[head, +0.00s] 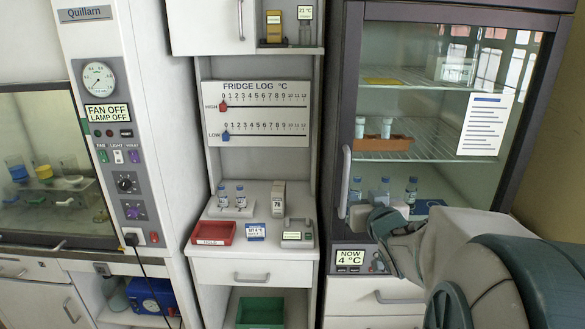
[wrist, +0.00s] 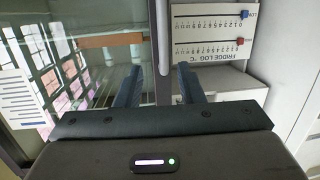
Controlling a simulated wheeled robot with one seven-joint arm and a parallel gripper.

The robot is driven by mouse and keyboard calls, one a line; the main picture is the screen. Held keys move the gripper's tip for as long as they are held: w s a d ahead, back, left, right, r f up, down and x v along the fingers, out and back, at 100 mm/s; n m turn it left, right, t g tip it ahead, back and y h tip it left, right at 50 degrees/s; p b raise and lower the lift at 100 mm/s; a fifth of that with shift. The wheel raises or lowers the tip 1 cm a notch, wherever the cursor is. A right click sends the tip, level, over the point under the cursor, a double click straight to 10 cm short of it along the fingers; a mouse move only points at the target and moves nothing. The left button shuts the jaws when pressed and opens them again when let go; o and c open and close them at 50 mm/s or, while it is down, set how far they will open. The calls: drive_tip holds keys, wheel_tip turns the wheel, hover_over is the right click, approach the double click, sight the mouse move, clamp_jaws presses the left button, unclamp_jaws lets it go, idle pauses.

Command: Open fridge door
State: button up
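The fridge door (head: 434,88) is a dark-framed glass door at the right of the head view, and it looks shut. Its pale vertical handle (head: 345,180) runs along the left edge of the door. My gripper (head: 370,207) is close to the lower part of this handle, partly hidden by my own arm. In the wrist view, which is upside down, my gripper (wrist: 160,76) is open with its two dark fingers apart. The handle (wrist: 162,42) lines up with the gap between them. I cannot tell whether the fingers touch it.
Vials and a rack (head: 385,143) stand behind the glass. Left of the fridge is a bench with a red tray (head: 213,233) and small vials, under a fridge log board (head: 262,113). A drawer (head: 395,297) lies below the fridge. A wall closes the right side.

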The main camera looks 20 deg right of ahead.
sight(348, 167)
drive_tip(key=w+p, duration=0.1)
drive_tip(key=w, duration=0.3)
drive_tip(key=w+d+t+p, duration=0.1)
drive_tip(key=w, duration=0.4)
drive_tip(key=w+d+r+t+y+p, duration=0.1)
drive_tip(key=w, duration=0.4)
drive_tip(key=shift+w+n, duration=0.15)
drive_tip(key=shift+n, duration=0.15)
clamp_jaws()
